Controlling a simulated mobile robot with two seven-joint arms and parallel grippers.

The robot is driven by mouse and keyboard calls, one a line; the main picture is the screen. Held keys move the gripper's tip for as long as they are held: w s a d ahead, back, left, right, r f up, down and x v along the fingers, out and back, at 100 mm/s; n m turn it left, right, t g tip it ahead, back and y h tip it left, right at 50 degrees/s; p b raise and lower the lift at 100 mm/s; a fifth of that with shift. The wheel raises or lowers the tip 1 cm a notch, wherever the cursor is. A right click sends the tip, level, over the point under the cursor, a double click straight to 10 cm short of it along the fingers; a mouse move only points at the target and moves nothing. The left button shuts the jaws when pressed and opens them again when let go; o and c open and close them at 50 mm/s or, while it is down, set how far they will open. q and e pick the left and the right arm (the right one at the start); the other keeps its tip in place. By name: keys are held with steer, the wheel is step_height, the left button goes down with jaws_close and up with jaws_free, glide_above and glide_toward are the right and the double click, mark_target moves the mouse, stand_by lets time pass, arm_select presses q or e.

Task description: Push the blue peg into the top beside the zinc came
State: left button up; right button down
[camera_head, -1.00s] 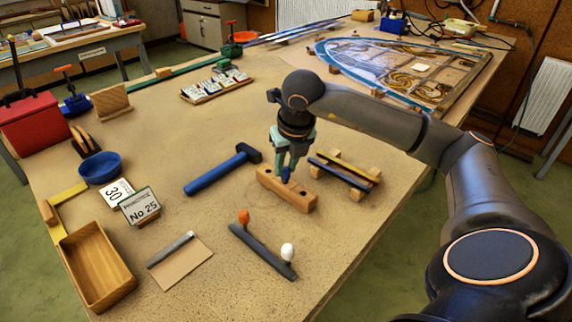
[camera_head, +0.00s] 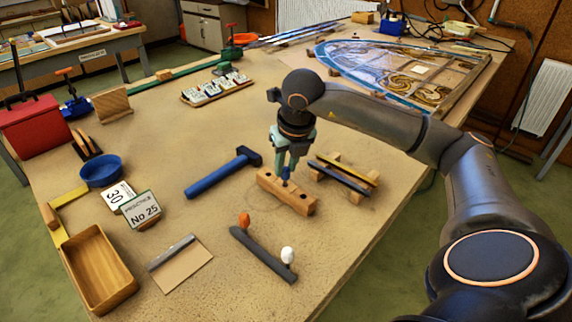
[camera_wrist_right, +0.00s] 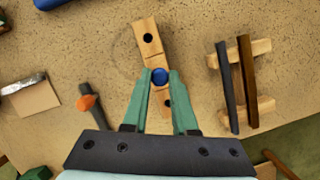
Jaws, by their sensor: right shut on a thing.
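The blue peg (camera_head: 286,173) is upright between the fingertips of my right gripper (camera_head: 288,164), which is shut on it. It stands at the middle of a wooden block (camera_head: 298,200); in the right wrist view its round blue top (camera_wrist_right: 160,76) lies between two dark holes in the block (camera_wrist_right: 150,30). How deep it sits there I cannot tell. A dark grey bar (camera_head: 262,253) with an orange-headed and a white-headed piece lies in front. Another grey bar (camera_head: 339,179) lies on wooden supports; I cannot tell which is the zinc came. My left gripper is not in view.
A blue hammer (camera_head: 215,179) lies left of the block. A brown bar (camera_wrist_right: 247,80) lies beside the grey one on the supports. A wooden tray (camera_head: 98,272), a blue bowl (camera_head: 100,171) and number cards are at the left. The leaded panel (camera_head: 400,70) is at the back right.

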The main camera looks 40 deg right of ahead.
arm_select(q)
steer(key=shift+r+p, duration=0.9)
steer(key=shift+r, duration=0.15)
arm_select(e)
steer(key=shift+r, duration=1.45)
steer(key=c, duration=1.3)
jaws_free()
jaws_close()
